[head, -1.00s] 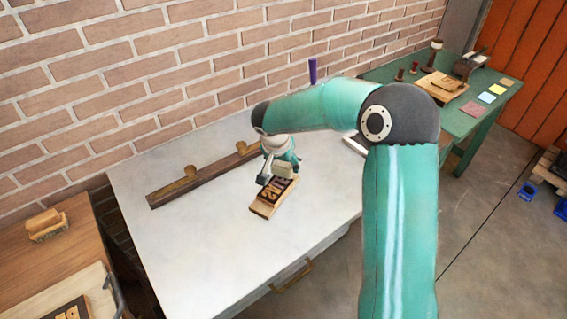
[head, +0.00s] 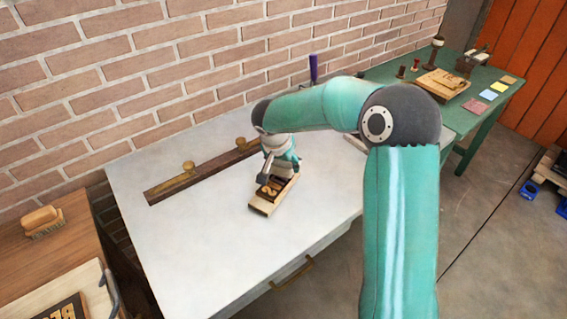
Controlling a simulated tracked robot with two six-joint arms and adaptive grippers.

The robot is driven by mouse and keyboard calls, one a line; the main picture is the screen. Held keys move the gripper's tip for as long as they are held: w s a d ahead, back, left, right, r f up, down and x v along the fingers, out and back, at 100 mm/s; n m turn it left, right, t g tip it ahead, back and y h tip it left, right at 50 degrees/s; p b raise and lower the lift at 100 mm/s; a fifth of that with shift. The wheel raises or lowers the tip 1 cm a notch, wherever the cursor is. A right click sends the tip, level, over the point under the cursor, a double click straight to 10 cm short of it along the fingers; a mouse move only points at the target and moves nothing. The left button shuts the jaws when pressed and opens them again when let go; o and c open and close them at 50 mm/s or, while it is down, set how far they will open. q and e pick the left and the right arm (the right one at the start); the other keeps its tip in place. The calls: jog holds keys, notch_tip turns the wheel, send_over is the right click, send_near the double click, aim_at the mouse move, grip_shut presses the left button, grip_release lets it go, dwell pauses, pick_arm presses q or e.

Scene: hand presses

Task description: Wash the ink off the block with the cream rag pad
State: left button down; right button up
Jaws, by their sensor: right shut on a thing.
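The block (head: 261,208) lies on the pale table top, a light wooden piece with a dark face and raised pale characters. My right gripper (head: 268,176) reaches down over the far part of the block and covers much of its face. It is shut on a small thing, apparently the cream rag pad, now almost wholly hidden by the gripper. I cannot tell whether the pad touches the block. My left gripper is not in view.
A dark wooden rail (head: 190,181) with brass knobs lies behind the block. A brush (head: 42,221) sits on the brown bench at left. A green table (head: 478,121) with tools and coloured squares stands at back right. The front of the pale table (head: 190,255) is clear.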

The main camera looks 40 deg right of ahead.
aim_at(278, 178)
jog(key=shift+f, duration=0.15)
jog(key=shift+s+a+f+b, duration=0.1)
jog(key=shift+s+a+b, duration=0.05)
jog(key=shift+a+b, duration=0.7)
jog(key=shift+s+a+r+b, duration=0.1)
jog(key=shift+s+a+b, duration=0.1)
jog(key=shift+a+b, duration=0.3)
jog(key=shift+s+a+r+b, duration=0.15)
jog(key=shift+a+b, duration=0.25)
jog(key=shift+a, duration=0.2)
jog(key=shift+f+b, duration=0.2)
jog(key=shift+b, duration=0.3)
jog(key=shift+w+d+f, duration=0.1)
jog(key=shift+w+d, duration=0.1)
jog(key=shift+d, duration=0.8)
jog(key=shift+w+d, duration=0.2)
jog(key=shift+d, duration=0.75)
